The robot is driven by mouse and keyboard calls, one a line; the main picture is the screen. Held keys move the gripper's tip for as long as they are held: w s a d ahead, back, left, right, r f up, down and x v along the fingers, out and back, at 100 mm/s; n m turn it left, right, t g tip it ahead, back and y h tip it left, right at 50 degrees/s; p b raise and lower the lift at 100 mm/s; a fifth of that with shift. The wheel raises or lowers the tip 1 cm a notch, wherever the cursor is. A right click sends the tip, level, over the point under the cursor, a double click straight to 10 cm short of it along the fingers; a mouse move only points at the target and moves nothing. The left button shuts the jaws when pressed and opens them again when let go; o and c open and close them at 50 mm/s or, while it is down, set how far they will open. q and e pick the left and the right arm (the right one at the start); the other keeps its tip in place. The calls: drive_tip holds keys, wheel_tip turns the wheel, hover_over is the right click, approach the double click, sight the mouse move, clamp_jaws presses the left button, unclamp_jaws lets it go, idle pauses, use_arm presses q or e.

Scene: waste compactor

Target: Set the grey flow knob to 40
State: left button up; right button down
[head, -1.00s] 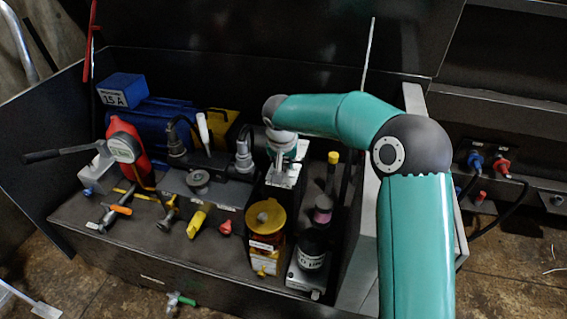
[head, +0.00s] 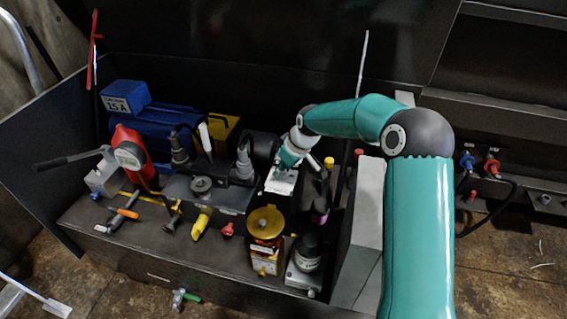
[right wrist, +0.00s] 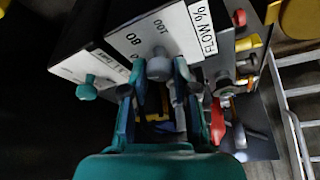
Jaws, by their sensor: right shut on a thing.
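The white flow panel (right wrist: 180,25) is lettered "FLOW %", with 80 and 100 readable in the right wrist view. It also shows as a small white plate in the head view (head: 281,186). The grey flow knob (right wrist: 159,68) stands at the panel's edge below these numbers. My right gripper (right wrist: 155,84) is shut on the knob, with a finger on either side. In the head view my right gripper (head: 287,163) is over the panel and hides the knob. The knob's pointer and the 40 mark cannot be made out. My left gripper is not in view.
A second small knob (right wrist: 87,88) sits on a neighbouring label to the left. A yellow-topped jar (head: 266,222), a black-lidded container (head: 308,252) and a grey upright wall (head: 360,225) stand close to the panel. Yellow and red handles line the bench to the left.

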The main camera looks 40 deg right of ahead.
drive_tip(key=n, duration=0.1)
drive_tip(key=n+y, duration=0.1)
drive_tip(key=n, duration=0.2)
drive_tip(key=shift+w+d+r+n+g+y, duration=0.15)
drive_tip(key=shift+w+d+n+g+y, duration=0.05)
drive_tip(key=shift+w+n+g+y, duration=0.1)
drive_tip(key=n, duration=0.2)
drive_tip(key=shift+n+g+y+p, duration=0.3)
drive_tip(key=shift+g+y, duration=0.1)
drive_tip(key=n+g+p, duration=0.1)
drive_tip(key=n, duration=0.2)
drive_tip(key=shift+n+y+p, duration=0.35)
drive_tip(key=shift+n+y, duration=0.05)
drive_tip(key=shift+w+n+g+p, duration=0.1)
drive_tip(key=shift+n+g+p, duration=0.35)
drive_tip(key=shift+n+p, duration=0.45)
drive_tip(key=shift+w+n+g+p, duration=0.1)
drive_tip(key=shift+n+g+p, duration=0.35)
drive_tip(key=shift+n, duration=0.75)
drive_tip(key=c, duration=1)
unclamp_jaws()
drive_tip(key=shift+o, duration=0.5)
drive_tip(key=shift+s, duration=0.1)
